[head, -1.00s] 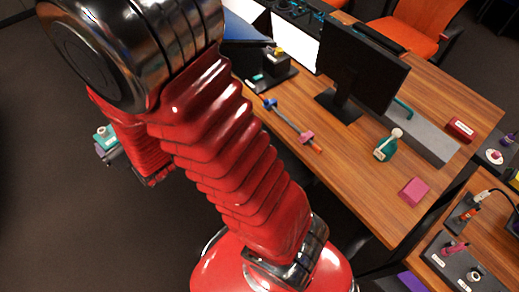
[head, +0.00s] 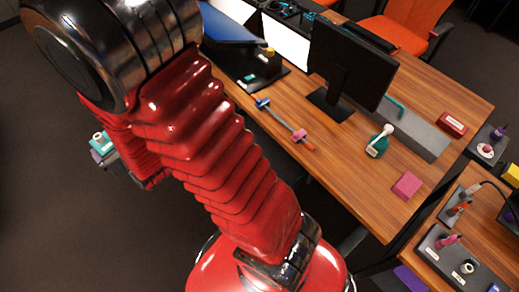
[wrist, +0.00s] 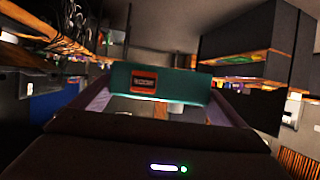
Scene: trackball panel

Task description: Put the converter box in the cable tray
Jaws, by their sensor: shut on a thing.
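My gripper (wrist: 160,112) is shut on a teal box with a red-framed label, seen between the fingers in the wrist view (wrist: 190,83). I take this for the converter box; its label is too small to read. In the head view the teal piece (head: 101,138) shows at the far left, out over the dark floor and apart from the desk. My red arm hides part of the gripper there. A long grey tray-like strip (head: 425,138) lies on the desk behind the monitor, with a teal cable-like piece at it. I cannot tell for certain that it is the cable tray.
The wooden desk (head: 345,160) holds a black monitor (head: 350,70), a rod with blue and pink ends (head: 280,122), a teal bottle-like thing (head: 379,142), a pink block (head: 407,186) and a red box (head: 452,124). Orange chairs (head: 405,35) stand behind. Bare wood shows at the front.

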